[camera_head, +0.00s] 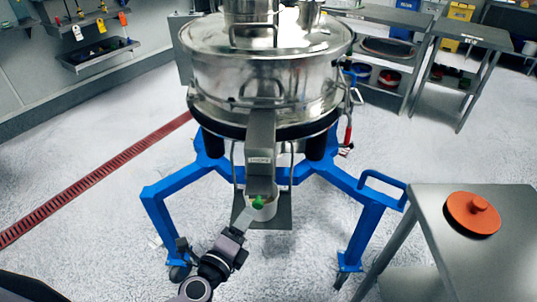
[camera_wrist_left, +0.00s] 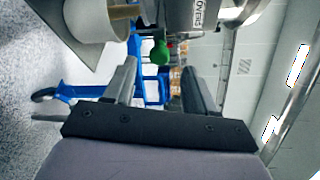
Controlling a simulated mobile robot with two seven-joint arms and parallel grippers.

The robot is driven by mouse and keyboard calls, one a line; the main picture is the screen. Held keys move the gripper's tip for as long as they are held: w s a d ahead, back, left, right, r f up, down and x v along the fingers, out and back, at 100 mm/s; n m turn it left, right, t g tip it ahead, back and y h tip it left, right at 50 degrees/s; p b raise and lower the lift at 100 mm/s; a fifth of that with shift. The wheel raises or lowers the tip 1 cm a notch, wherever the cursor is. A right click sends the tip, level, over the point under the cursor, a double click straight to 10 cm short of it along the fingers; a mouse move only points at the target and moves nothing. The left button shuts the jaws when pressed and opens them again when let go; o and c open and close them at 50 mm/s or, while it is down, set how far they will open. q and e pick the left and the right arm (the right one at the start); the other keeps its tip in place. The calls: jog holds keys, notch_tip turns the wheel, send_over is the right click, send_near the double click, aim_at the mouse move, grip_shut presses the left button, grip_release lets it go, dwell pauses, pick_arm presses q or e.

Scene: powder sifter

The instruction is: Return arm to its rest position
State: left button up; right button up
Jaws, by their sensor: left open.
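My left gripper (camera_head: 245,217) is low in front of the powder sifter (camera_head: 250,80), below its outlet chute (camera_head: 261,150). In the left wrist view its two fingers (camera_wrist_left: 158,80) stand apart with an empty gap between them. A green knob (camera_wrist_left: 160,53) shows just beyond the fingertips, and it also shows in the head view (camera_head: 258,203). A pale container (camera_head: 263,211) sits under the chute on a grey plate; part of it shows in the left wrist view (camera_wrist_left: 95,18). My right gripper is not in view.
The sifter stands on a blue frame (camera_head: 170,185) whose legs spread around my left arm. A grey table (camera_head: 437,215) with an orange lid (camera_head: 473,213) is at the right. Open floor with a red drain grate (camera_head: 95,180) lies at the left.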

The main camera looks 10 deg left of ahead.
pick_arm(q)
jog(key=s+a+f+n+g, duration=0.2)
jog(key=s+f+n+g, duration=0.1)
jog(key=s+n, duration=0.5)
jog(key=s+a+f+n+g, duration=0.2)
jog(key=s+f+n, duration=0.3)
jog(key=n, duration=0.8)
jog(key=s+g, duration=0.1)
jog(key=s, duration=0.2)
jog(key=shift+a+y, duration=0.25)
jog(key=shift+y, duration=0.05)
